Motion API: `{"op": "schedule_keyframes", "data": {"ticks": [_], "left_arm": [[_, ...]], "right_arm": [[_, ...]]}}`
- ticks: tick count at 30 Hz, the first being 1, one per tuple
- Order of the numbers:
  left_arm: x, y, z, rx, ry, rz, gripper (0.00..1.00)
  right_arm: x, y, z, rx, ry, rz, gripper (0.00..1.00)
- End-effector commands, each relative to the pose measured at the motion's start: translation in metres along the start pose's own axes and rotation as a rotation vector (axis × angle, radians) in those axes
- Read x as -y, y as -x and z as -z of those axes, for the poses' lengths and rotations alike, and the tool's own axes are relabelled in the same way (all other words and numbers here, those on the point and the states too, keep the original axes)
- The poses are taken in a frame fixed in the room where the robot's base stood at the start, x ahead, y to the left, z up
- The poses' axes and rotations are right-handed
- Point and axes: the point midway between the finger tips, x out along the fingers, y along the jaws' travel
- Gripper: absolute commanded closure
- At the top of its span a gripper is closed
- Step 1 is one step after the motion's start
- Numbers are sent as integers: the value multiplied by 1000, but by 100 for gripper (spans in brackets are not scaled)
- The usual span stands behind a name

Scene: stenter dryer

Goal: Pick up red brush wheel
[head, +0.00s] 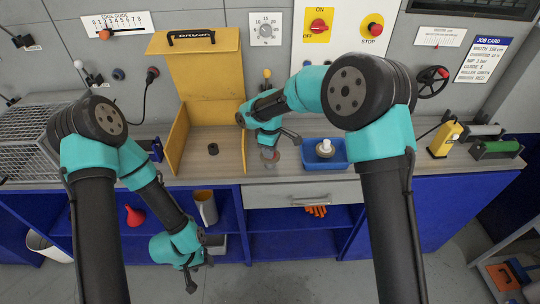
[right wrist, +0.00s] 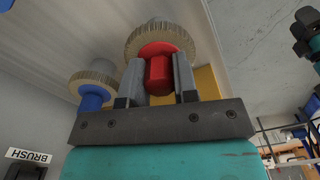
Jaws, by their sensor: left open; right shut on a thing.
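The red brush wheel (right wrist: 160,70) has a red hub and a ring of pale bristles. In the right wrist view its hub sits between the two fingers of my right gripper (right wrist: 158,82), which is shut on it. I cannot tell whether the wheel touches the worktop. My left gripper (head: 199,274) is open and empty, hanging low in front of the bench.
A blue-hubbed brush wheel (right wrist: 92,98) stands beside the red one in the right wrist view. A blue tray (head: 311,163) holding a white object is right of my right gripper. A yellow open box (head: 176,138) with a small dark part stands left.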

Motion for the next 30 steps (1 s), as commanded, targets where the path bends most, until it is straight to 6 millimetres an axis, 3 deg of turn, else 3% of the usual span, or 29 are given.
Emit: {"op": "schedule_keyframes", "data": {"ticks": [3, 14, 24, 30], "left_arm": [[0, 0, 0, 0, 0, 0, 47], [0, 0, 0, 0, 0, 0, 47], [0, 0, 0, 0, 0, 0, 47], [0, 0, 0, 0, 0, 0, 47]], "right_arm": [[0, 0, 0, 0, 0, 0, 96], [0, 5, 0, 0, 0, -1, 96], [0, 38, 1, -2, -1, -2, 96], [24, 38, -8, 1, 1, 1, 96]]}}
